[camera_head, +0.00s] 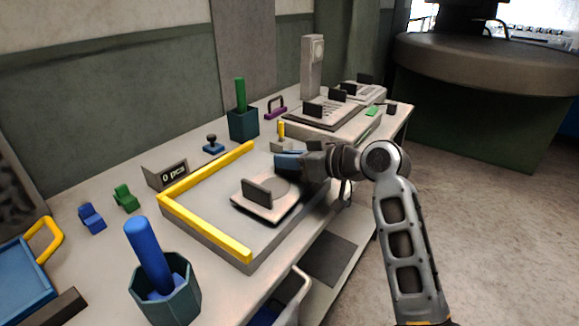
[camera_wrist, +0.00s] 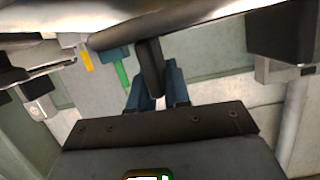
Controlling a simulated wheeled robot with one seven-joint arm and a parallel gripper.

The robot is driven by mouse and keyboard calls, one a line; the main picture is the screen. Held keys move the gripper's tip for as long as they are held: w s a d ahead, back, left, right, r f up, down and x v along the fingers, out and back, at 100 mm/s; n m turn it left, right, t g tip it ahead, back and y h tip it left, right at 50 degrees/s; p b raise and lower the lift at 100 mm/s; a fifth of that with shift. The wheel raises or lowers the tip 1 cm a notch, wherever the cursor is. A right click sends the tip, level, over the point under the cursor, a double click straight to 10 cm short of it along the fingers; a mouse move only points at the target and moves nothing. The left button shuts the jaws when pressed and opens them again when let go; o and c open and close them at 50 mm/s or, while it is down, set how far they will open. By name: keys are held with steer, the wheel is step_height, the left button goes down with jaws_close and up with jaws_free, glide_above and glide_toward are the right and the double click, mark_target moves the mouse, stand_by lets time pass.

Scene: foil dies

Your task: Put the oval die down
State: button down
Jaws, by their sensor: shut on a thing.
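My gripper (camera_head: 277,161) reaches in from the right with blue fingers, low over the grey platform (camera_head: 208,222) on the bench. In the wrist view its fingers (camera_wrist: 155,82) are shut on the dark upright grip of the oval die (camera_wrist: 149,66). The die's broad, curved plate edge runs along the top of that view. In the head view my gripper largely covers the held die, and I cannot tell whether its plate touches anything. Another die with a dark upright grip (camera_head: 257,193) and pale plate stands on the platform, just in front of my fingers.
A yellow L-shaped fence (camera_head: 205,176) borders the platform's back and left. Behind stand a teal cup with a green rod (camera_head: 241,110) and a counter reading 0 pcs (camera_head: 168,174). More dies stand on a board (camera_head: 325,118) to the right. A blue rod (camera_head: 148,255) stands in a front cup.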

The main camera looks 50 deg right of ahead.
steer(key=shift+f, duration=0.95)
steer(key=c, duration=1.1)
jaws_free()
steer(key=v, duration=1.2)
